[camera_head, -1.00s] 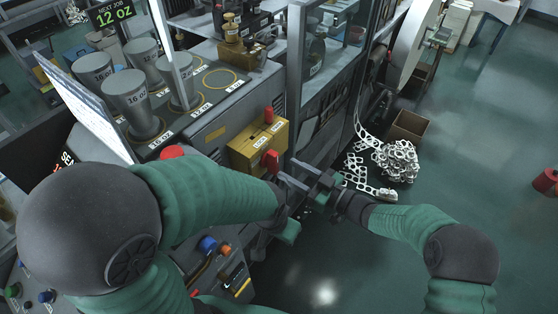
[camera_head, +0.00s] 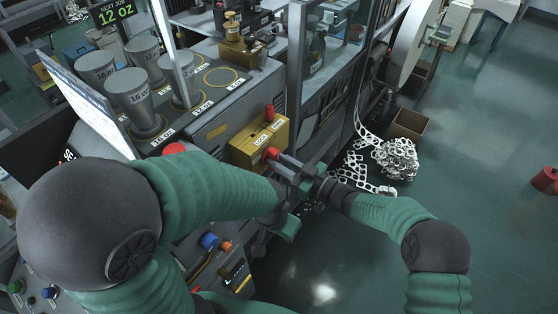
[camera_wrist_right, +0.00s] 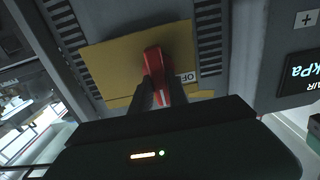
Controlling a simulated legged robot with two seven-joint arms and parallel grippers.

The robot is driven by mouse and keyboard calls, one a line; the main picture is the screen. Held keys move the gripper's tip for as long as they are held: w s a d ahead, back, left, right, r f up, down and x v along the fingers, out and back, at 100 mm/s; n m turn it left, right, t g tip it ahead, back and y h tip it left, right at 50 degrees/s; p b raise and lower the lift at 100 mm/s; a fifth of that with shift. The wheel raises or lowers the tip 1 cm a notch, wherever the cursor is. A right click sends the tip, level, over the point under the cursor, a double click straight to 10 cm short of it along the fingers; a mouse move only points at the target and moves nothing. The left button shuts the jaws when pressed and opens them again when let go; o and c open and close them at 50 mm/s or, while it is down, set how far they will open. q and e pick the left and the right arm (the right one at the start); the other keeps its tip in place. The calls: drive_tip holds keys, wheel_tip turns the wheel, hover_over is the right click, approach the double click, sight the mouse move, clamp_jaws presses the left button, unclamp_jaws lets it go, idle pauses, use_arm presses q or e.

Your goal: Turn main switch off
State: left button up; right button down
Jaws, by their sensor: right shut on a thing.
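A yellow switch box (camera_head: 245,151) is fixed to the front of the grey machine, with small white labels. A red handle (camera_head: 271,154) sticks out from its lower front. In the right wrist view the red handle (camera_wrist_right: 157,70) stands before the yellow plate (camera_wrist_right: 115,68), beside a white label reading OFF (camera_wrist_right: 187,77). My right gripper (camera_head: 278,159) is shut on the red handle, one finger on each side of it. My left gripper (camera_head: 284,222) is below and left of the right one, its fingers too unclear to read, apart from the box.
Grey cups (camera_head: 130,88) stand on the machine top at left. A red button (camera_head: 173,149) and a blue knob (camera_head: 209,241) are near my left arm. A cardboard box (camera_head: 408,124) and white scrap (camera_head: 396,160) lie on the floor.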

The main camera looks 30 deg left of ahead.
drive_tip(key=shift+s+f+n+b, duration=0.25)
drive_tip(key=shift+n+b, duration=2.8)
drive_tip(key=shift+b, duration=0.85)
drive_tip(key=shift+s+f+n+b, duration=0.15)
drive_tip(key=shift+f+n+b, duration=0.15)
drive_tip(key=shift+n+b, duration=3.15)
drive_tip(key=shift+s+f+n+b, duration=0.25)
drive_tip(key=shift+n+b, duration=2.35)
drive_tip(key=shift+b, duration=1.7)
drive_tip(key=c, duration=1.4)
unclamp_jaws()
drive_tip(key=shift+o, duration=0.6)
drive_tip(key=shift+r, duration=0.15)
